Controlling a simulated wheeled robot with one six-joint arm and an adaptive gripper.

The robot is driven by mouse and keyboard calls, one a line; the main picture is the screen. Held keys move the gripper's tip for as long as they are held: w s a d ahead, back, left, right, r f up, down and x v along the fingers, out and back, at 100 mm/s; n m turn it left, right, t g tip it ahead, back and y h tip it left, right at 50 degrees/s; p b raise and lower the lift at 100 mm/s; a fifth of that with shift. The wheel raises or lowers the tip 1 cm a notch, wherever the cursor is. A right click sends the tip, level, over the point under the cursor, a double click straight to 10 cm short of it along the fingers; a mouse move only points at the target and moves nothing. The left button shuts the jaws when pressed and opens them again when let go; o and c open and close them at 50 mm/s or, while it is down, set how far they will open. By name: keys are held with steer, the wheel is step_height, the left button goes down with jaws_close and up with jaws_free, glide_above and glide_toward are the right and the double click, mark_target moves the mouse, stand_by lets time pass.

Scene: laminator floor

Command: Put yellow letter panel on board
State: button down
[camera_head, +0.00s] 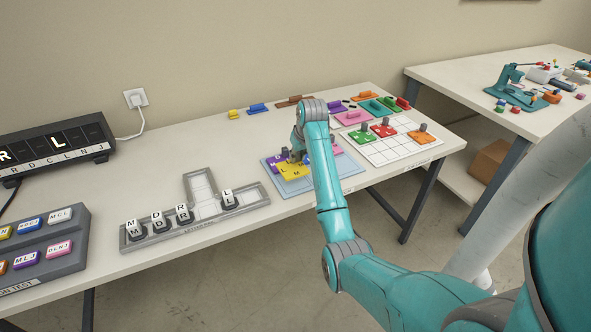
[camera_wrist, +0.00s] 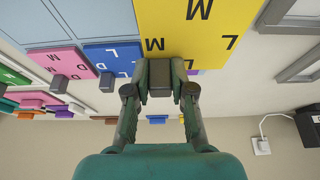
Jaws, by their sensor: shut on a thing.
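The yellow letter panel (camera_head: 292,171) is a flat piece marked with black letters such as M and L. It is at the light-blue board (camera_head: 274,184) in the middle of the table. My gripper (camera_wrist: 159,92) is shut on a grey block-shaped handle at the panel's edge in the wrist view, where the yellow panel (camera_wrist: 190,25) fills the top. A purple panel and a blue panel (camera_wrist: 115,57) show beside it on the board. My arm hides part of the board in the head view. I cannot tell whether the yellow panel rests on the board or hangs just above it.
A grey letter rail (camera_head: 205,215) with several letter blocks stands to the left. A white grid board (camera_head: 390,150) with coloured pieces lies to the right. Several coloured handled pieces, including a blue one (camera_head: 257,108), line the table's back edge. A button box (camera_head: 45,250) is at far left.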

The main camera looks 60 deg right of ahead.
mark_target(300, 163)
steer(key=shift+d+f, duration=0.1)
steer(key=shift+f, duration=2.45)
steer(key=shift+f, duration=0.1)
steer(key=c, duration=1)
jaws_free()
steer(key=v, duration=1.2)
steer(key=shift+s, duration=0.1)
